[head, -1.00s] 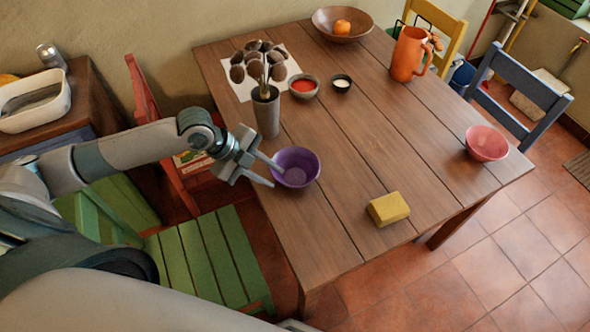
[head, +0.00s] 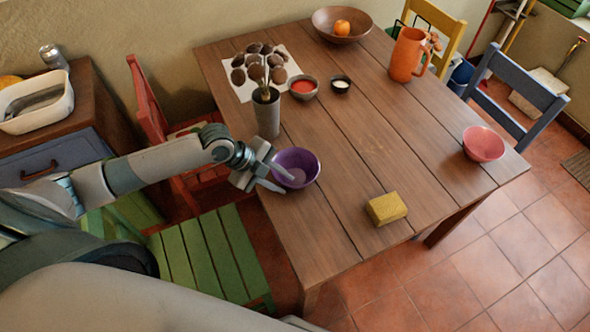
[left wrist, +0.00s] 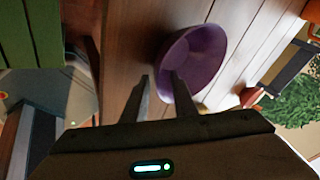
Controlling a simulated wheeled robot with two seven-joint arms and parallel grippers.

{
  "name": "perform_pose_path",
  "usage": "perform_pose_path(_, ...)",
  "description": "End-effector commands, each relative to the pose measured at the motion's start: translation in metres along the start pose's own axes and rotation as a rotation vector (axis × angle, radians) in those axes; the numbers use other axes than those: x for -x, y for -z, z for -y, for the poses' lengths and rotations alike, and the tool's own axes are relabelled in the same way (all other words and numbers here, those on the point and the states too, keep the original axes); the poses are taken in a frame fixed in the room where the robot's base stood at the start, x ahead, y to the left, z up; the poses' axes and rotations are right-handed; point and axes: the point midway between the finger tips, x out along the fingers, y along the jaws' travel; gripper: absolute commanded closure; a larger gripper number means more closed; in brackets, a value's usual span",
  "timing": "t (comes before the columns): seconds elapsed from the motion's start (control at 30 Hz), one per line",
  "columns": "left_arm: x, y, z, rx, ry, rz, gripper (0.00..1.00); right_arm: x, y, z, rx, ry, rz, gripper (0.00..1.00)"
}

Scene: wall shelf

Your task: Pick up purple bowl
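The purple bowl (head: 305,160) stands upright near the left edge of the wooden table (head: 378,150). In the left wrist view the bowl (left wrist: 206,50) shows ahead of my fingers. My left gripper (head: 288,184) is at the bowl's near-left rim, with its fingers apart. In the left wrist view one finger of the gripper (left wrist: 161,76) overlaps the bowl's inside and the other is outside it, with a gap between them. I cannot tell whether either finger touches the bowl. My right gripper is not in view.
A grey vase (head: 267,112) with dried pods stands just behind the bowl. A red-filled dish (head: 303,88) and a small dark dish (head: 341,85) are beyond. A yellow block (head: 387,208) and a pink bowl (head: 483,144) are to the right. A green chair (head: 210,262) is in front.

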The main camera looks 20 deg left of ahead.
Motion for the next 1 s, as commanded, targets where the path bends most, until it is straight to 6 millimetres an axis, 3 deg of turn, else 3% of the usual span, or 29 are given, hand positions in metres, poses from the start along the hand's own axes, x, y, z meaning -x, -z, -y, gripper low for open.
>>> perform_pose_path(0.53,-0.0038,-0.0003,0.0,-0.001,0.0,0.0,0.74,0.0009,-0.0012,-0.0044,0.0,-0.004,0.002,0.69)
perform_pose_path(0.63,-0.0037,-0.0002,0.0,-0.001,0.0,0.0,0.98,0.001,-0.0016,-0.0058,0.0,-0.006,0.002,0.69)
perform_pose_path(1.0,-0.0034,0.0001,0.0004,-0.001,0.001,0.0,1.0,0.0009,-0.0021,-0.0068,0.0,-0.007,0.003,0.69)
